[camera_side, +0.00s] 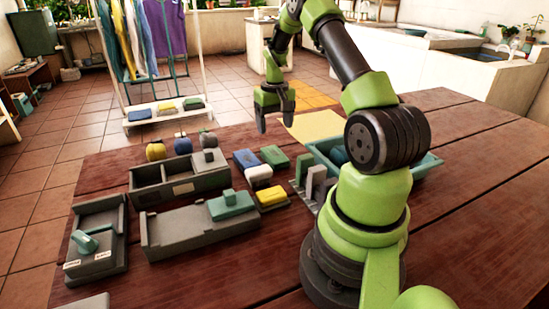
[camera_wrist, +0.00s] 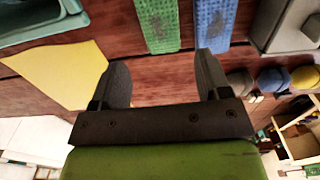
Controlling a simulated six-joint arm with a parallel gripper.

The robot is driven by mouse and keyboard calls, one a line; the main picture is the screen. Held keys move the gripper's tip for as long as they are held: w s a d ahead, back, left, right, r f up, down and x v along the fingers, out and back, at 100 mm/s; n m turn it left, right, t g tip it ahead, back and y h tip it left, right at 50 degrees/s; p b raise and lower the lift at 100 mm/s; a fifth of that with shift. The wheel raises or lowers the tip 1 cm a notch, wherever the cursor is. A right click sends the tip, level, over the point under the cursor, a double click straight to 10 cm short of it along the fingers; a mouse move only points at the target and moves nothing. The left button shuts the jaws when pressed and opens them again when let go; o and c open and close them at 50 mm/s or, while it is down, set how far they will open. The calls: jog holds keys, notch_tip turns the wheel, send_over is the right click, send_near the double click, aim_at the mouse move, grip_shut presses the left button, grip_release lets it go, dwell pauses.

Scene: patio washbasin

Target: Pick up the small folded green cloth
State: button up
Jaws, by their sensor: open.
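The small folded green cloth (camera_side: 274,156) lies on the wooden table beside a blue folded cloth (camera_side: 245,158). In the wrist view the green cloth (camera_wrist: 157,22) is a textured green strip at the top, left of the blue one (camera_wrist: 213,22). My gripper (camera_side: 276,121) is open and empty, raised above the table at its far side, beyond the cloths. In the wrist view my gripper's fingers (camera_wrist: 162,66) are spread, with bare wood between them. The green cloth lies ahead of the fingertips, and its far end is cut off by the picture's edge.
A yellow sheet (camera_side: 315,126) lies right of the cloths. A teal tray (camera_side: 430,163) is partly hidden by my arm. White (camera_side: 258,173) and yellow (camera_side: 271,195) pieces lie nearer. Grey boxes (camera_side: 180,185) stand left, with small round objects (camera_side: 183,145) behind them.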

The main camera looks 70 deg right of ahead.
aim_at(274, 154)
notch_tip(274, 154, down, 10)
jog(key=shift+r, duration=0.1)
dwell(0.4)
jog(key=c, duration=0.7)
